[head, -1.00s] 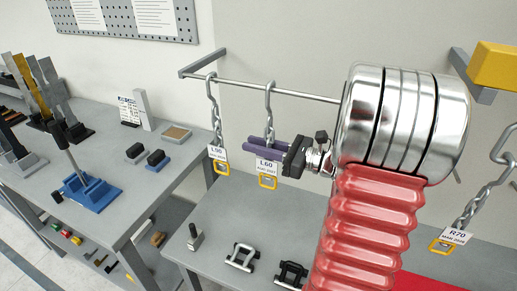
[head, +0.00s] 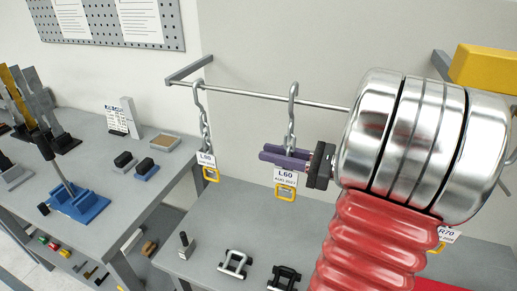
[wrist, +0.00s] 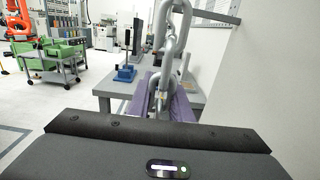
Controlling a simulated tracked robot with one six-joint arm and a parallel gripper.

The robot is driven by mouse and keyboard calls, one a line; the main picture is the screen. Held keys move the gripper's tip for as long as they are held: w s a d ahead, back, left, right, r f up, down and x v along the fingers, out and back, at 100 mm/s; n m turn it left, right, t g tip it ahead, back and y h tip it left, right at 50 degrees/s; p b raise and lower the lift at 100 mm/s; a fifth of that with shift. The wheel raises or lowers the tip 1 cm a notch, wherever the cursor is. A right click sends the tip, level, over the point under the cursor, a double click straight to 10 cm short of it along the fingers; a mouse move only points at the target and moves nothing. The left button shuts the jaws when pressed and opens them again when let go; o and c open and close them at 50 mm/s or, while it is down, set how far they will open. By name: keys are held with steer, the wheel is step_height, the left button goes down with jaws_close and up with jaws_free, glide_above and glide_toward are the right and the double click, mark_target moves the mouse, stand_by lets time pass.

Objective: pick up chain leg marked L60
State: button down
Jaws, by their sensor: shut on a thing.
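The chain leg marked L60 (head: 291,138) hangs by its top hook from the metal rail in the head view, with a white L60 tag (head: 286,177) and a yellow end link below. My gripper (head: 284,157) has purple fingers shut on the chain just above the tag. In the wrist view the L60 chain's grey links (wrist: 170,60) rise between the purple fingers (wrist: 165,106). The hook appears still over the rail. My silver and red arm hides the rail's right part.
The metal rail (head: 245,94) also carries the chain tagged L80 or L90 (head: 204,122), close on the left. A chain tagged R70 (head: 447,234) is mostly hidden behind my arm. A grey bench (head: 215,215) lies below with clamps on it.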

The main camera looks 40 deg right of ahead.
steer(key=s+d, duration=0.2)
steer(key=s, duration=0.6)
steer(key=shift+s, duration=0.2)
steer(key=shift+d, duration=0.1)
stand_by(0.4)
